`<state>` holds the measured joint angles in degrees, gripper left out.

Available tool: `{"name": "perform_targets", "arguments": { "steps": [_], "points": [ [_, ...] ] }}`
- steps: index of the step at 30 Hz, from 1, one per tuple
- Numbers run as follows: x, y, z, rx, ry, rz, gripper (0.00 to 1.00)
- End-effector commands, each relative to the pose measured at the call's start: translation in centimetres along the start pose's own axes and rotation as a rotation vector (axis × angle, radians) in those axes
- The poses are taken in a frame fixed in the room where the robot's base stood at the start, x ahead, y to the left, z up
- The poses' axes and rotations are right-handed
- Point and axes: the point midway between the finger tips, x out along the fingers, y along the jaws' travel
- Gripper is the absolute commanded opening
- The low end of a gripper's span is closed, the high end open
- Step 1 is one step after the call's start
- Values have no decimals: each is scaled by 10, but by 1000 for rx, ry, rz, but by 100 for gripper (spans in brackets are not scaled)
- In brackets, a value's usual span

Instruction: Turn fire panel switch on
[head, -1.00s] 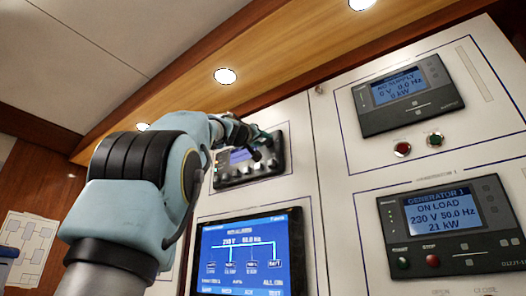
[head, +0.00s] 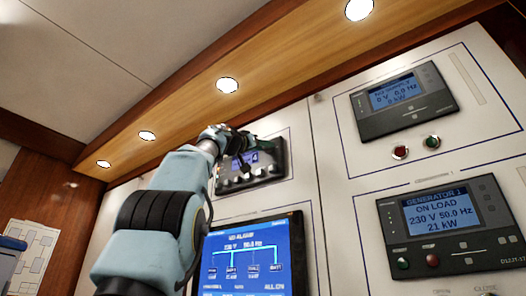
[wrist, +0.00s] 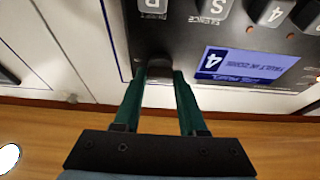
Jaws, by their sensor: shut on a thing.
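The fire panel (head: 262,172) is a dark unit with a small blue display and a row of grey buttons, high on the white cabinet wall. My gripper (head: 243,140) is at its upper part in the head view. In the wrist view the panel (wrist: 230,30) is upside down, its display (wrist: 245,65) showing a fault message and a 4. My gripper (wrist: 159,76) has its two green fingers on either side of a dark switch knob (wrist: 158,69) near the panel's edge and is shut on it. The fingers hide the knob's sides, so its setting cannot be read.
Below is a large blue alarm screen (head: 250,258). To the right are two generator panels (head: 402,98) and (head: 448,222) with red and green buttons. A wooden ceiling trim (head: 290,62) with round lamps runs close above the fire panel.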

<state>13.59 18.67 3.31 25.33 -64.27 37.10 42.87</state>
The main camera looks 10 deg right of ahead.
Motion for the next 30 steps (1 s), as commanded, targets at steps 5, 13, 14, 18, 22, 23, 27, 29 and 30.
{"name": "perform_targets", "arguments": {
  "steps": [5,13,14,18,22,23,27,29,30],
  "points": [
    [0,0,0,2,1,-1,45],
    [0,0,0,1,1,-1,71],
    [0,0,0,0,1,-1,71],
    [0,0,0,0,1,-1,71],
    [-5,0,1,0,2,-1,71],
    [-8,0,2,0,2,-2,71],
    [-28,0,5,1,2,-2,71],
    [-39,-1,6,2,3,-3,71],
    [-47,-1,6,2,3,-4,71]
  ]
}}
